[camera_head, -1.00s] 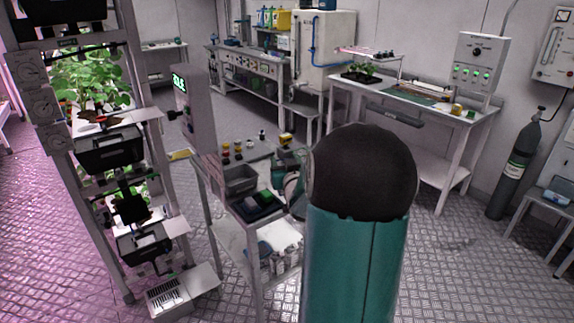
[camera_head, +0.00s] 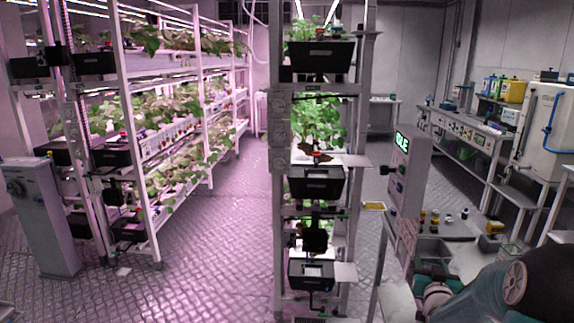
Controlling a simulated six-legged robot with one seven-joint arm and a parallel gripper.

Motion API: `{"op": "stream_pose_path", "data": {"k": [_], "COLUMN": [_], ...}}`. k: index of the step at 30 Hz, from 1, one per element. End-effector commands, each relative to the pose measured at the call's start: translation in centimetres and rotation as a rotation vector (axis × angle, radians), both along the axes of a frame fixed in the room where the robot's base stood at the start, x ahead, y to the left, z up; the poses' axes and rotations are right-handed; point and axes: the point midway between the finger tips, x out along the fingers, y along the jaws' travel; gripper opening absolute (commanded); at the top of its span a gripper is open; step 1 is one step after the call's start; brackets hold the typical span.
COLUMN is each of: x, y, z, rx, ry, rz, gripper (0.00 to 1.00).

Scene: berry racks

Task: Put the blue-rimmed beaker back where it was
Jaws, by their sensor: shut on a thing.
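I cannot make out the blue-rimmed beaker in this view. My arm fills the lower right corner, with a dark rounded joint and teal links. The fingers of my gripper do not show, so neither their state nor anything in them can be seen. A small bench (camera_head: 457,258) stands just behind my arm, partly hidden by it.
A grey post with a lit "IDLE" display (camera_head: 402,143) stands at the bench's left. A tall rack with black bins (camera_head: 317,182) is in the centre. Plant shelves (camera_head: 165,140) line the left, with a grey pedestal (camera_head: 38,215) in front. The floor between (camera_head: 215,235) is clear.

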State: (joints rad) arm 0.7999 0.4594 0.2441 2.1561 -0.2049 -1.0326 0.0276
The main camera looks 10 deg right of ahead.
Motion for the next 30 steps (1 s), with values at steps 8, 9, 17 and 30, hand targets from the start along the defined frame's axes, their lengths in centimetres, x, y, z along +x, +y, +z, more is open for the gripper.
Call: {"op": "stream_pose_path", "data": {"k": [8, 9, 17, 30], "x": [4.4, 4.6, 4.6, 1.2], "y": [13.1, 14.9, 26.6, 32.3], "z": [-7.7, -8.8, -15.1, -21.1], "rx": [0.009, 0.009, -0.007, -0.024], "ry": [0.0, 0.002, 0.012, 0.022], "rz": [0.177, 0.2, 0.34, 0.405], "gripper": [0.25, 0.25, 0.25, 0.25]}}
